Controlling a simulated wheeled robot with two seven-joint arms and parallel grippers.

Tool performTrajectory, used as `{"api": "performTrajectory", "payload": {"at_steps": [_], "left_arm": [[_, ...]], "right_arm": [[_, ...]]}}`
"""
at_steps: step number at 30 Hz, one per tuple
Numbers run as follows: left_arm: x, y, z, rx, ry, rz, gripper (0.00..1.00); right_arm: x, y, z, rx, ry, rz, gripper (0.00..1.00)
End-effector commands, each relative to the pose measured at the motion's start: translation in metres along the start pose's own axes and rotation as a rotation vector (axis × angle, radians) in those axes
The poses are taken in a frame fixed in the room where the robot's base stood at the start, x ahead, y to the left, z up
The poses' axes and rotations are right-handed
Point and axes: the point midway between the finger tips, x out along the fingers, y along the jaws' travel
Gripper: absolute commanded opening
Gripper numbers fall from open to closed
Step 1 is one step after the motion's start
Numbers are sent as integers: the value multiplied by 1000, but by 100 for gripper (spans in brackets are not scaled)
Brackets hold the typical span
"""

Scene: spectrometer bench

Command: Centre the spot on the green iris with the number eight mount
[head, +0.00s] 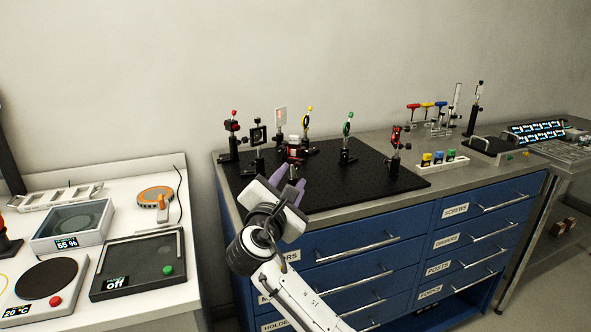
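The green iris (347,128) stands upright on a black post at the middle of the black breadboard (365,185). Several other post mounts stand there: a red-topped one (233,127) at the left, a black square one (257,135), a yellow ring (308,118) and a red one (395,138) at the right. I cannot read any mount number, and no light spot can be made out on the iris. My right gripper (289,181) is over the breadboard's front left, its two purple fingers apart, in front of a low dark-and-red mount (293,150). My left gripper is out of view.
A white screen (280,117) stands at the back of the breadboard. A tray of coloured caps (443,161) and coloured-handled tools (427,105) are to the right. A white side table (120,168) with instruments is at the left. The breadboard's front right is clear.

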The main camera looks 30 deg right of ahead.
Motion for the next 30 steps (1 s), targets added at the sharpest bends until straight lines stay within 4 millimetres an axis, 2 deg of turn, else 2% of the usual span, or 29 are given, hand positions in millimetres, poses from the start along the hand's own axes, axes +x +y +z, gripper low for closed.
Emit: {"api": "performTrajectory", "payload": {"at_steps": [3, 9, 20, 26, 30], "left_arm": [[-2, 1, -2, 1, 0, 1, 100], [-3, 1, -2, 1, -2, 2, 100], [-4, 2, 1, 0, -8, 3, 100], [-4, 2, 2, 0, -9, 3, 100], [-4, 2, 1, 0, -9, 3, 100]], "right_arm": [[22, 0, 1, -2, -2, -1, 32], [46, 0, 0, 0, 0, 0, 32], [53, 0, 0, 2, 2, 0, 32], [53, 0, 0, 2, 2, 1, 2], [52, 0, -1, 3, 2, 0, 0]]}}
